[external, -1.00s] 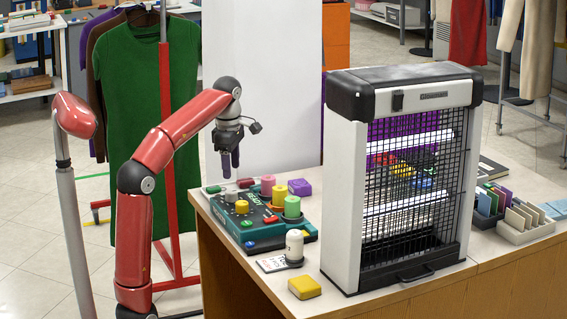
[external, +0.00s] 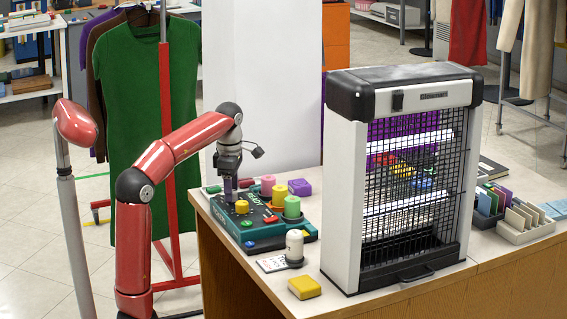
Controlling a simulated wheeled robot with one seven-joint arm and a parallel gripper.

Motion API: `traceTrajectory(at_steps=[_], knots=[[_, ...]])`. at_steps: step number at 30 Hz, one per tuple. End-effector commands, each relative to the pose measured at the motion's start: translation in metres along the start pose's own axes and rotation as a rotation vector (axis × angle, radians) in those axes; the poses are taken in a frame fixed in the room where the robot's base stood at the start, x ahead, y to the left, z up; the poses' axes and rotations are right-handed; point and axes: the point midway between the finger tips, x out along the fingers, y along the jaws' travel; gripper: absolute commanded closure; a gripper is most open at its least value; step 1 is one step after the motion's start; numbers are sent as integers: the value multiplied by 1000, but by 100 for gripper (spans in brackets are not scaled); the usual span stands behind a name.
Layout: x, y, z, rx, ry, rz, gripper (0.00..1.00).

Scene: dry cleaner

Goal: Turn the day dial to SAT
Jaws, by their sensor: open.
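A dark teal control box (external: 275,239) lies on the near left part of the counter. Its top carries a yellow knob (external: 242,206) and several small buttons, along with pink, yellow and green cylinders. The day markings are too small to read, so I cannot tell where the dial points or which knob is the day dial. My gripper (external: 228,192) is open and points straight down at the box's back left corner, just behind the yellow knob. Its fingers hide the pale knob there. I cannot tell whether they touch it.
A tall white and black caged unit (external: 405,175) stands right of the box. A white cylinder (external: 294,245), a yellow block (external: 304,287) and a purple block (external: 299,187) are near the box. A red garment rail (external: 165,150) stands behind my arm.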

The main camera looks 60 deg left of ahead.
Motion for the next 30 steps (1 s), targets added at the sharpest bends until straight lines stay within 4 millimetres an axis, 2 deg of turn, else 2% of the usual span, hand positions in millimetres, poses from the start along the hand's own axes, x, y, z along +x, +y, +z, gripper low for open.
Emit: traceTrajectory(at_steps=[1, 11, 20, 30], knots=[[0, 0, 0, 0, 0, 0, 49], [0, 0, 0, 0, 0, 0, 92], [-2, 0, 0, 35, -1, 1, 92], [-3, 0, 0, 253, -9, 1, 92]])
